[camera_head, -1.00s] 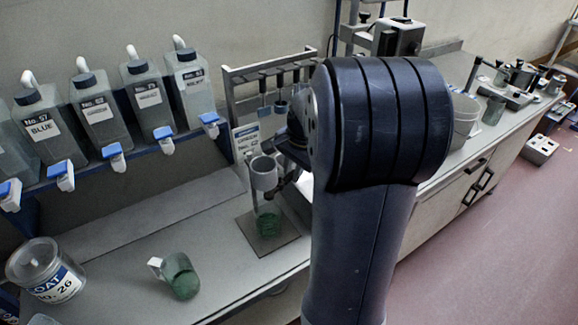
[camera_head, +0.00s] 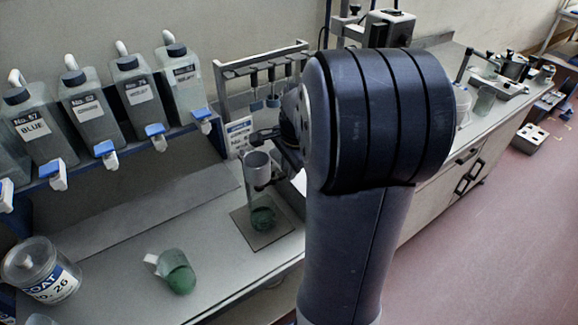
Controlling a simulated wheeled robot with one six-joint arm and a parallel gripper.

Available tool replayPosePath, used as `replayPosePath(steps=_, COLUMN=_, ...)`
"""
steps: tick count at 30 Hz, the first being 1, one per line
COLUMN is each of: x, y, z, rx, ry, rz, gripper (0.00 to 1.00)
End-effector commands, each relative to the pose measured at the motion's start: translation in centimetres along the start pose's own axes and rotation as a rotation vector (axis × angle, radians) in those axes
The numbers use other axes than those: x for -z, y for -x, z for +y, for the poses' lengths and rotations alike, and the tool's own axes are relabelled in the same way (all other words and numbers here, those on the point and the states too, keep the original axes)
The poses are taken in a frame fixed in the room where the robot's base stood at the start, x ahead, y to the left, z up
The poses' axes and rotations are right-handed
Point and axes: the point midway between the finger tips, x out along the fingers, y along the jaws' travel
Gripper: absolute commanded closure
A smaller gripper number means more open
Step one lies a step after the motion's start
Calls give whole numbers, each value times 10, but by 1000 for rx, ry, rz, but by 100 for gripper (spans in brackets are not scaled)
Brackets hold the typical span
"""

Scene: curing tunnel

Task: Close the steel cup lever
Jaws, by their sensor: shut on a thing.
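The steel cup (camera_head: 257,168) is a grey open cylinder held upright above a clear beaker (camera_head: 262,213) with green liquid in it. The beaker stands on a square grey plate (camera_head: 245,236) on the bench. My gripper (camera_head: 268,184) shows only as a dark part at the right underside of the cup; my large dark arm joint hides most of it. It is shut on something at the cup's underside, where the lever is. The lever's exact position cannot be made out.
A tipped glass mug (camera_head: 177,271) with green contents lies on the bench left of the plate. A lidded coat jar (camera_head: 42,270) stands at far left. A tool rack (camera_head: 262,66) stands behind the cup.

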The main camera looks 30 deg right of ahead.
Motion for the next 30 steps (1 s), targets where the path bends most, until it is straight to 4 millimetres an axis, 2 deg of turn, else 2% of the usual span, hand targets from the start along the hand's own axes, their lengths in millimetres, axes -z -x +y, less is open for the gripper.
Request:
replayPosePath(steps=3, x=0, y=0, z=0, rx=1, ry=-1, rz=1, gripper=100)
replayPosePath(steps=4, x=0, y=0, z=0, rx=1, ry=-1, rz=1, gripper=81)
replayPosePath(steps=11, x=0, y=0, z=0, rx=0, ry=0, rz=0, gripper=62)
replayPosePath(steps=21, x=0, y=6, z=0, rx=2, ry=0, rz=1, gripper=61)
replayPosePath(steps=25, x=1, y=24, z=-1, rx=5, ry=0, rz=3, gripper=61)
replayPosePath(steps=30, x=1, y=60, z=-1, rx=5, ry=0, rz=3, gripper=61)
